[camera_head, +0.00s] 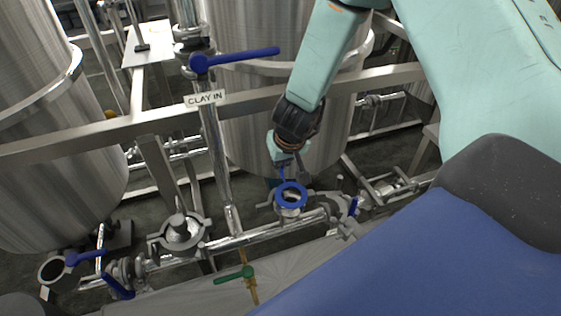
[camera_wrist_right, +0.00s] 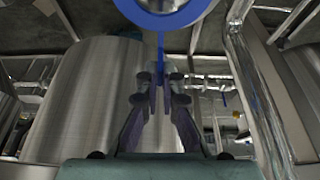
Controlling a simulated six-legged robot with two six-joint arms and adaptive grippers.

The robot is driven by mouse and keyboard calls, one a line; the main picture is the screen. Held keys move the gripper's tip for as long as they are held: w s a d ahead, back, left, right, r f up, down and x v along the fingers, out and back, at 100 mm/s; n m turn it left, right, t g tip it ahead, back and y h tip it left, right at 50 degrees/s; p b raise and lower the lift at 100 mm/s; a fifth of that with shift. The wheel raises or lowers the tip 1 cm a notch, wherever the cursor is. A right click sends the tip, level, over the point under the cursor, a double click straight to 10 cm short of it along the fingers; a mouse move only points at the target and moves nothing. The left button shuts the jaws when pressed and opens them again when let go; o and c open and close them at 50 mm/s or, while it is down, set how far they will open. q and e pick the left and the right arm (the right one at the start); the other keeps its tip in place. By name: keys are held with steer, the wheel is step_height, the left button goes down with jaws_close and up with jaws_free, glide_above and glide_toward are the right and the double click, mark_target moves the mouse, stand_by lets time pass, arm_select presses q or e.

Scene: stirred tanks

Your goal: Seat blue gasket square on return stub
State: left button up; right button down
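The blue gasket (camera_head: 291,206) is a flat ring with a thin handle. In the head view it appears over a steel pipe stub (camera_head: 289,213) right of centre; I cannot tell whether it touches or sits square. No label marks this as the return stub. My right gripper (camera_head: 291,172) is behind the ring, shut on its handle. In the right wrist view the ring (camera_wrist_right: 165,22) shows at the top edge, partly cut off, with its handle running down between the fingers (camera_wrist_right: 160,88). Pale metal shows through the ring. My left gripper is not in view.
Another steel stub with a clamp (camera_head: 180,232) stands to the left. A blue-handled valve (camera_head: 235,58) and a CLAY IN sign (camera_head: 205,98) are by the frame rail. A green valve handle (camera_head: 235,275) is in front. Large steel tanks (camera_head: 45,140) stand behind.

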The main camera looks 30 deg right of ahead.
steer(key=shift+w+a, duration=0.1)
steer(key=shift+a, duration=0.05)
steer(key=shift+p, duration=0.35)
steer(key=shift+r, duration=0.1)
stand_by(0.3)
stand_by(0.4)
steer(key=shift+a, duration=0.1)
stand_by(0.4)
